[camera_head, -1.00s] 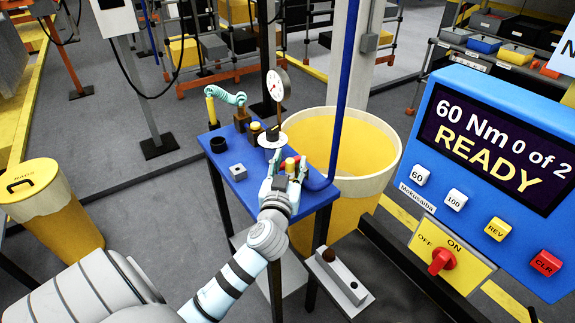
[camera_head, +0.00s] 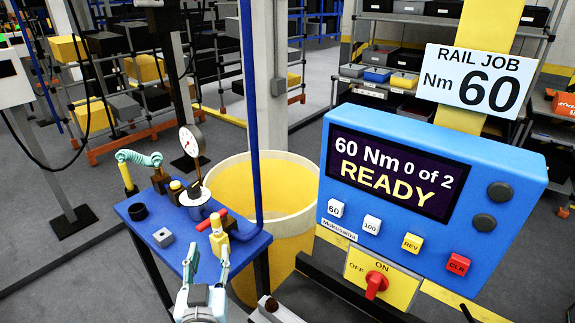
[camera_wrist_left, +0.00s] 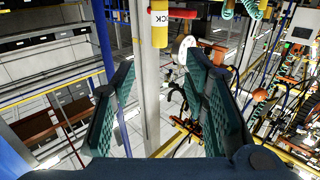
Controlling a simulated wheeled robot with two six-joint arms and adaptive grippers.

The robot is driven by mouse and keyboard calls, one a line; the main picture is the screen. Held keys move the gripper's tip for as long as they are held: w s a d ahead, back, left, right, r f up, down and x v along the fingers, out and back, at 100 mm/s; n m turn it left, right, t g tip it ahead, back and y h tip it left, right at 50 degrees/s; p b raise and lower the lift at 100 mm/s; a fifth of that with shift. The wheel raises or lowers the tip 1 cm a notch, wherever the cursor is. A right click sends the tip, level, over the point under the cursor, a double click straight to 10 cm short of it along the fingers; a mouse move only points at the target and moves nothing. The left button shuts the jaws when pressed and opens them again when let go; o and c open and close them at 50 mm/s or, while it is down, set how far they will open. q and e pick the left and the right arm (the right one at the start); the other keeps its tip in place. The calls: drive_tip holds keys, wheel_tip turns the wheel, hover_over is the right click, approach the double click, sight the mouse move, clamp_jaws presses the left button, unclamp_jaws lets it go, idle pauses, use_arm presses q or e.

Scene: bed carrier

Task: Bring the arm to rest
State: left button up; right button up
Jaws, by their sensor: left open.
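My left gripper (camera_head: 207,268) is at the bottom of the head view, with its fingers apart and nothing between them. It is just in front of the small blue table (camera_head: 200,260). In the left wrist view the two dark fingers (camera_wrist_left: 165,105) stand wide open with empty space between them. A yellow-tipped piece (camera_head: 218,240) with a red handle (camera_head: 211,220) is on the table's near edge, just beyond the fingertips. My right gripper is not in view.
The blue table holds a dial gauge (camera_head: 192,140), a teal coiled hose (camera_head: 139,158) and small blocks. A large yellow bin (camera_head: 290,185) stands behind it. A blue control panel (camera_head: 425,165) reads "60 Nm 0 of 2 READY". A sign (camera_head: 480,80) reads "RAIL JOB Nm 60".

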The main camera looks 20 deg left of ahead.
use_arm(q)
drive_tip(key=s+f+m+g+h, duration=0.25)
drive_tip(key=s+f+g, duration=0.45)
drive_tip(key=f, duration=0.6)
drive_tip(key=s+d+f+m+g+h, duration=0.45)
drive_tip(key=s+d+f, duration=0.25)
drive_tip(key=s, duration=0.4)
wheel_tip(320, 180, down, 20)
drive_tip(key=a+r+g, duration=0.1)
drive_tip(key=a+g, duration=0.1)
drive_tip(key=s+f+n+g, duration=0.1)
drive_tip(key=s+f, duration=1.2)
drive_tip(key=s, duration=0.2)
drive_tip(key=shift+a+h, duration=0.2)
drive_tip(key=shift+h, duration=0.1)
